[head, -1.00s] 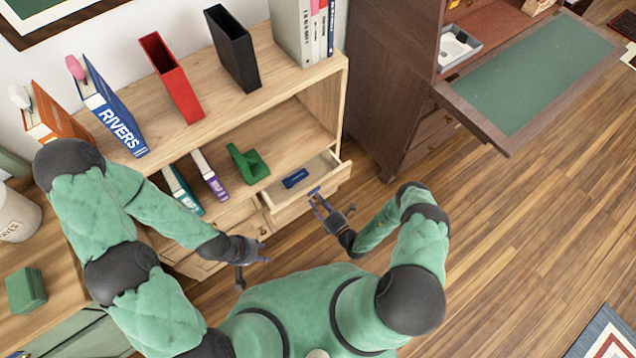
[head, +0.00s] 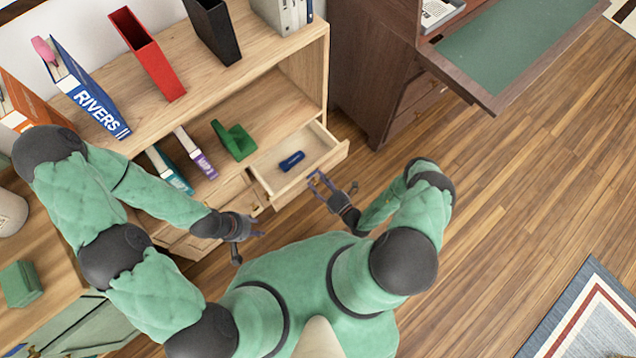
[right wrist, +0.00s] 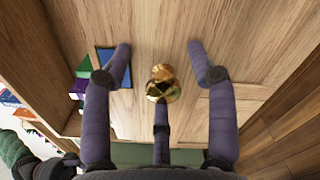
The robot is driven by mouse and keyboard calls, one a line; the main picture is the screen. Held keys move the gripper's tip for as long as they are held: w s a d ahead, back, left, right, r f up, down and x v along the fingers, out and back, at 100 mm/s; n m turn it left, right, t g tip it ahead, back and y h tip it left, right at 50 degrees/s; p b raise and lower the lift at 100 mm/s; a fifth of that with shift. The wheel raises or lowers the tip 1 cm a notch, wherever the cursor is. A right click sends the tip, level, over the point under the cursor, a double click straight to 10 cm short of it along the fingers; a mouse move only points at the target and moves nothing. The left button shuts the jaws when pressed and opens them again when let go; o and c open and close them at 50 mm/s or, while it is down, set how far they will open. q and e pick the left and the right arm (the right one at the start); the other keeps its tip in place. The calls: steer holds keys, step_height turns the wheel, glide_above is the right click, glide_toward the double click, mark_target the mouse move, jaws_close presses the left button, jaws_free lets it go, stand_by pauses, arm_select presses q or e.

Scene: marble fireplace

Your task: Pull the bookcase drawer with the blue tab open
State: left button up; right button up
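The pale wood drawer (head: 274,177) juts out of the bookcase (head: 225,105), open, with a small blue object (head: 291,160) inside. In the right wrist view, its front carries a blue tab (right wrist: 113,66) and a brass knob (right wrist: 162,84). My right gripper (head: 335,185) is by the drawer front. In its wrist view, the gripper (right wrist: 162,68) has its fingers spread on both sides of the knob, with a middle finger below it. I cannot tell if that finger touches the knob. My left gripper (head: 248,246) is open and empty, left of the drawer.
A green object (head: 234,141) and several books stand on the shelf beside the drawer. A red holder (head: 150,58) and a blue binder (head: 92,92) stand on top. A dark desk (head: 385,65) with a lowered flap stands at the right. The wooden floor between is clear.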

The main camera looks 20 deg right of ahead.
steer(key=shift+s+a+f, duration=0.1)
steer(key=shift+s+a, duration=0.05)
steer(key=shift+a, duration=0.1)
steer(key=v, duration=1.2)
steer(key=shift+d, duration=0.15)
stand_by(0.5)
